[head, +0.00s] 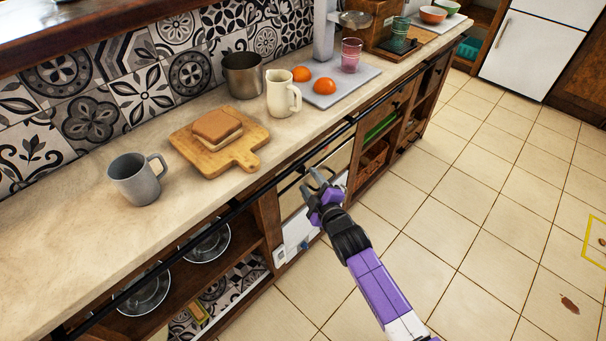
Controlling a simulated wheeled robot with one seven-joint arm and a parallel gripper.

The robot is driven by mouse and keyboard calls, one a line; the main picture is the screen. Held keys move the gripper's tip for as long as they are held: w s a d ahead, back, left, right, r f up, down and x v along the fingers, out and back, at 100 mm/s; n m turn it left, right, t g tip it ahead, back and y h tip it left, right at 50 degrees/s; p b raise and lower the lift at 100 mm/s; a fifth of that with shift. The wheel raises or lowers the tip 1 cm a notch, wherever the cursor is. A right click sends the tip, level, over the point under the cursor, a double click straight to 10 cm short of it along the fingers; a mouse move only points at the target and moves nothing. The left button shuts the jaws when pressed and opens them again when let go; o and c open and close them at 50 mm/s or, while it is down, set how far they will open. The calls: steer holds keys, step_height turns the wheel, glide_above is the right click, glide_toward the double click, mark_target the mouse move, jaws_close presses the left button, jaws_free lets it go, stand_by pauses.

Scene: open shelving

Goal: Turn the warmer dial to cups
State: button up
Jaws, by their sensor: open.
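My gripper (313,183) is in front of the cabinet under the counter, with its fingers spread and nothing between them. Behind and below it is a white-fronted built-in unit (296,229), which looks like the warmer. A small bluish round part (304,246) on the unit's lower front looks like the dial. The gripper is above this dial and apart from it. My gripper and wrist hide part of the unit's front. The dial's setting and markings are too small to read.
A dark rail (240,195) runs along the counter's front edge, close to my gripper. Open shelves flank the unit. The tiled floor (440,220) is mostly clear.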

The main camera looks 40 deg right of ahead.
mark_target(303, 171)
steer(key=shift+b+x, duration=0.45)
steer(key=shift+x, duration=1.9)
jaws_close()
